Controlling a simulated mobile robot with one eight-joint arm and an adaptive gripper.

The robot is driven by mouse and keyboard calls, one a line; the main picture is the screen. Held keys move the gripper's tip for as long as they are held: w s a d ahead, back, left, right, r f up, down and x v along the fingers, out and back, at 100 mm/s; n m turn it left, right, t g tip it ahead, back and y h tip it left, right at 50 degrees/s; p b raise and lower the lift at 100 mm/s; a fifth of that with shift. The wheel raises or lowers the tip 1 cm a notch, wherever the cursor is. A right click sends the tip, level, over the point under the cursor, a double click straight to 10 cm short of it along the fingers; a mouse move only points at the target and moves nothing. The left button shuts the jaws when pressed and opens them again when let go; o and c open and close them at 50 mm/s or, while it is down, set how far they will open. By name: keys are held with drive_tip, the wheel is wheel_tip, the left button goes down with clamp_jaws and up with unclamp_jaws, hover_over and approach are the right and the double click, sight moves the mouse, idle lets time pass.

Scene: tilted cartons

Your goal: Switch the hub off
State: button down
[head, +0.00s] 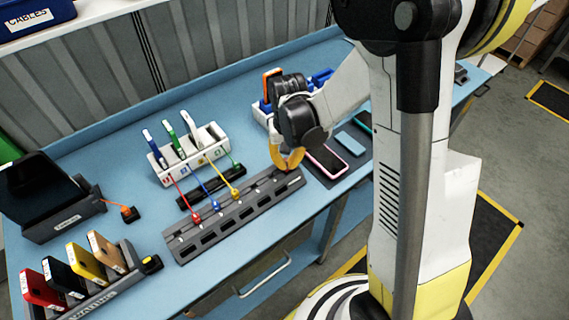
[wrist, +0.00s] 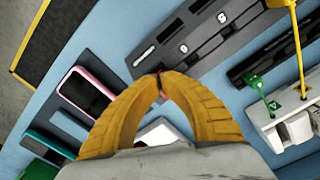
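A long grey bar with a row of dark slots, which looks like the hub (head: 232,222), lies on the blue bench. Red, blue and yellow plugs sit along it. My gripper (head: 287,168) is over its right end, fingers pointing down. In the wrist view the yellow fingertips of my gripper (wrist: 160,75) meet at the near end of the hub (wrist: 205,40). A small red spot shows between the tips, partly hidden by them. I cannot tell whether the tips touch the hub or which way its switch is set. I see nothing held.
A black strip (head: 200,190) and a white holder with several upright drives (head: 190,156) stand behind the hub. A pink-edged phone (head: 326,160) lies close to the right of my gripper.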

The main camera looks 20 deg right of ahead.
drive_tip(key=shift+r+p, duration=2.4)
drive_tip(key=shift+r, duration=1.1)
drive_tip(key=s+r+n+t+b, duration=0.1)
drive_tip(key=s+r+t+b, duration=0.2)
drive_tip(key=s+b, duration=0.2)
drive_tip(key=s+r+n+t+b, duration=0.1)
drive_tip(key=s+r+t+b, duration=0.2)
drive_tip(key=s+b, duration=0.3)
drive_tip(key=shift+s+t, duration=0.6)
drive_tip(key=shift+s, duration=0.3)
